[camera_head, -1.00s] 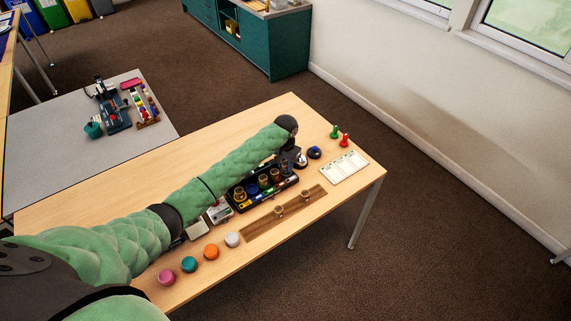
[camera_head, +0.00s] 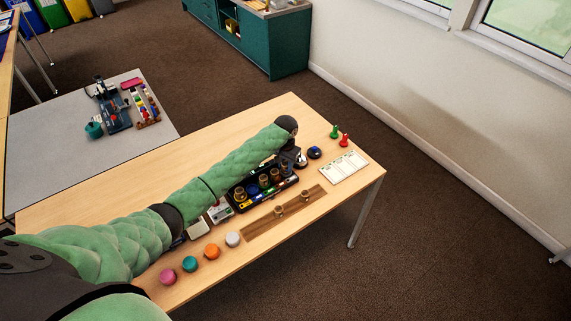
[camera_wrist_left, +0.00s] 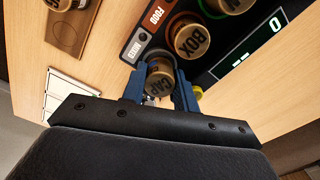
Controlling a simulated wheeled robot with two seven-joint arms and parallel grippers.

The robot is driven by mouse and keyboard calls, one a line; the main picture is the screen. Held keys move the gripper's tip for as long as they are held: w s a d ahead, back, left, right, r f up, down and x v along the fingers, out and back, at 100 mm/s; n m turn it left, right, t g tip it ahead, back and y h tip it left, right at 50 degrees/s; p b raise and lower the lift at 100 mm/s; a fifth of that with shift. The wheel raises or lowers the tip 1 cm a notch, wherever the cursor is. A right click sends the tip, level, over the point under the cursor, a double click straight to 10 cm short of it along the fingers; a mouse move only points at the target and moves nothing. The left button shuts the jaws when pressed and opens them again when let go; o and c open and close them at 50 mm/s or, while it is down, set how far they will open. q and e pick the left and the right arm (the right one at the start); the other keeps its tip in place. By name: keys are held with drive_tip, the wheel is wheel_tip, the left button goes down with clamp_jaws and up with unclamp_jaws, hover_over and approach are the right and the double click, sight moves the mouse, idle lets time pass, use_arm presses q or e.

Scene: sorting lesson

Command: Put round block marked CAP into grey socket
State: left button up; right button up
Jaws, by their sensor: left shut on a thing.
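My left gripper (camera_wrist_left: 159,88), with two blue fingers, is shut on the round brass-coloured block marked CAP (camera_wrist_left: 158,78) in the left wrist view. The block is over the end of the black tray (camera_wrist_left: 218,62), by the grey label MIXED (camera_wrist_left: 136,46). A thin grey arc, likely the grey socket (camera_wrist_left: 157,54), shows just past the block. The block hides most of it, so I cannot tell whether the block is seated. In the head view the left gripper (camera_head: 289,166) is at the tray's right end, its fingers mostly hidden. My right gripper is not in view.
A block marked BOX (camera_wrist_left: 192,40) stands in the tray beside CAP. A brown wooden strip (camera_head: 258,229) with two brass blocks lies in front. A white card (camera_head: 344,168), a blue button (camera_head: 315,152) and a red pawn (camera_head: 344,141) are to the right. Coloured round pieces (camera_head: 211,251) line the front left.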

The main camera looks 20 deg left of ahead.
use_arm(q)
drive_tip(key=shift+f, duration=0.6)
idle(0.3)
drive_tip(key=o, duration=0.7)
wheel_tip(320, 180, up, 6)
drive_tip(key=p, duration=0.5)
drive_tip(key=shift+f, duration=0.1)
drive_tip(key=shift+r, duration=2.6)
wheel_tip(320, 180, up, 6)
hover_over(286, 164)
drive_tip(key=shift+a, duration=0.1)
